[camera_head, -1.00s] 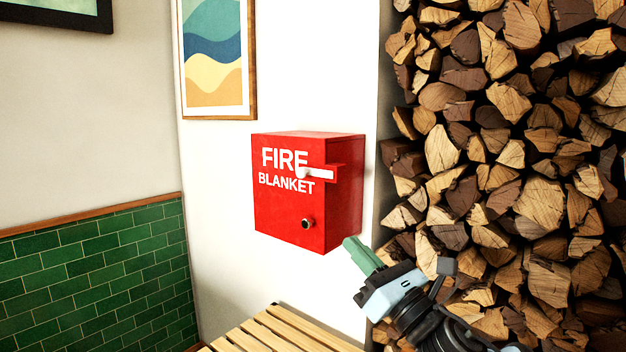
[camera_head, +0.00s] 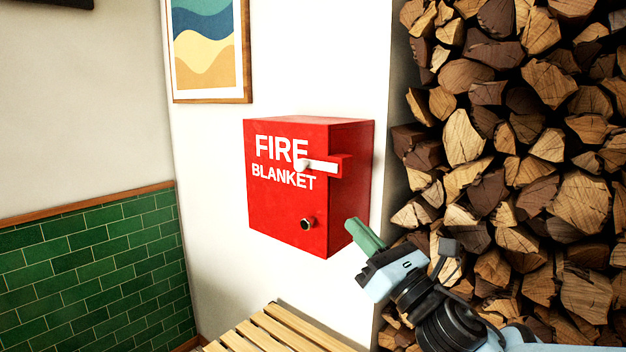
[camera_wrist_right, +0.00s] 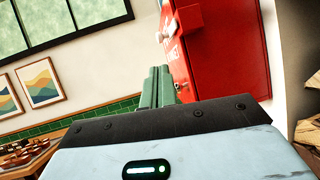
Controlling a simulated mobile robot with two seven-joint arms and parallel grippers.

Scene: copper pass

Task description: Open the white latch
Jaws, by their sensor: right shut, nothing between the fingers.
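The white latch (camera_head: 319,165) lies level across the front of the red fire blanket box (camera_head: 287,210), near its upper right edge. Its right end lies against a red catch (camera_head: 344,166) at the box's edge. The box hangs on the white wall and its door is closed. My right gripper (camera_head: 365,235) is shut and empty, with green fingers, just right of and below the box, apart from the latch. In the right wrist view the shut fingers (camera_wrist_right: 158,88) point toward the box (camera_wrist_right: 225,55), with part of the latch (camera_wrist_right: 162,37) at its left edge. My left gripper is not in view.
A dark round knob (camera_head: 307,223) sits low on the box front. A slatted wooden bench (camera_head: 270,330) stands below. Stacked firewood (camera_head: 520,150) fills the right side, close to my right arm. Open space lies left of the box.

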